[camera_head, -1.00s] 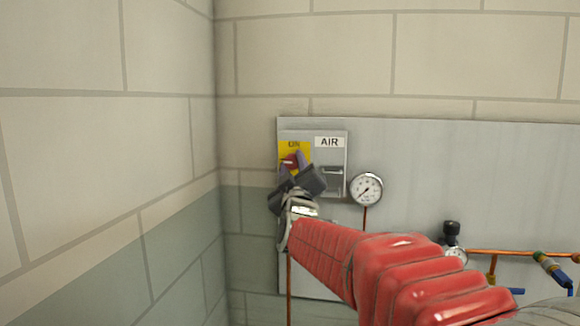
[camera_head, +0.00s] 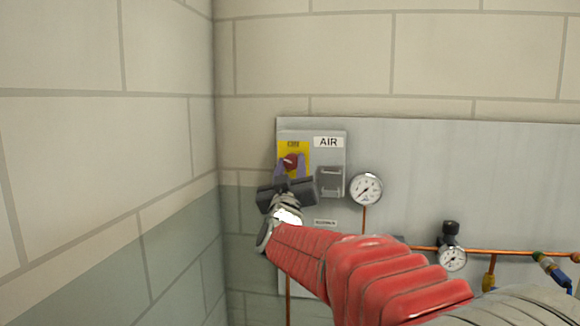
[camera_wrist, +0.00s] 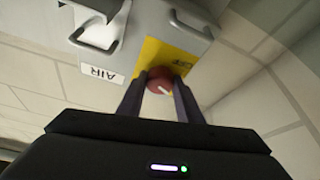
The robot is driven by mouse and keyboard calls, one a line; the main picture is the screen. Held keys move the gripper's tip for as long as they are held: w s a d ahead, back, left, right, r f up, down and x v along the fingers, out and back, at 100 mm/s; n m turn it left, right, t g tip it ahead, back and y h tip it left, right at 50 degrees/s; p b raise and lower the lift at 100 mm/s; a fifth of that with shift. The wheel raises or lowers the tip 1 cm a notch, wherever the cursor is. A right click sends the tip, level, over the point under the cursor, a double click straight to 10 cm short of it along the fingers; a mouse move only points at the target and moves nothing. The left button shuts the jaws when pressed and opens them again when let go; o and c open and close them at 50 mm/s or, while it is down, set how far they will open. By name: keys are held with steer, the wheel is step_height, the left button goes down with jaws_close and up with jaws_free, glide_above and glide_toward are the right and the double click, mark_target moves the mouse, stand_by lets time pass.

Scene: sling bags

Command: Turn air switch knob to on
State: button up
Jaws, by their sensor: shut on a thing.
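The air switch knob (camera_head: 290,161) is red and round and sits on a yellow plate on the grey AIR switch box (camera_head: 337,160). My gripper (camera_head: 291,168) reaches up to the knob from below. In the wrist view the knob (camera_wrist: 160,82) lies between my two fingertips (camera_wrist: 158,90), and the gripper is shut on it. A pale mark on the knob's face points down and to the right in that view. The fingers hide the lower part of the yellow plate in the head view.
A pressure gauge (camera_head: 366,189) is right of the box on the grey panel (camera_head: 440,165). A second gauge (camera_head: 453,258) with a black valve and copper pipe (camera_head: 500,252) is at lower right. A block wall (camera_head: 110,150) stands close on the left.

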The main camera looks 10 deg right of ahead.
steer(key=m+h, duration=0.1)
steer(key=m, duration=0.2)
steer(key=m+g+h, duration=0.1)
steer(key=m+h, duration=0.1)
steer(key=m, duration=0.1)
steer(key=m+g+h, duration=0.1)
steer(key=m, duration=0.2)
steer(key=shift+w+a+f+h, duration=0.15)
steer(key=shift+a+f+h, duration=0.15)
steer(key=shift+a, duration=0.1)
steer(key=m+g, duration=0.1)
steer(key=m, duration=0.1)
steer(key=m+g+h, duration=0.1)
steer(key=m, duration=0.2)
steer(key=shift+a+r+h, duration=0.1)
steer(key=shift+h, duration=0.2)
steer(key=shift+m+g+h, duration=0.4)
steer(key=shift+m+g, duration=0.5)
steer(key=shift+m, duration=1.4)
steer(key=o, duration=1)
steer(key=shift+r, duration=0.15)
steer(key=shift+o, duration=0.2)
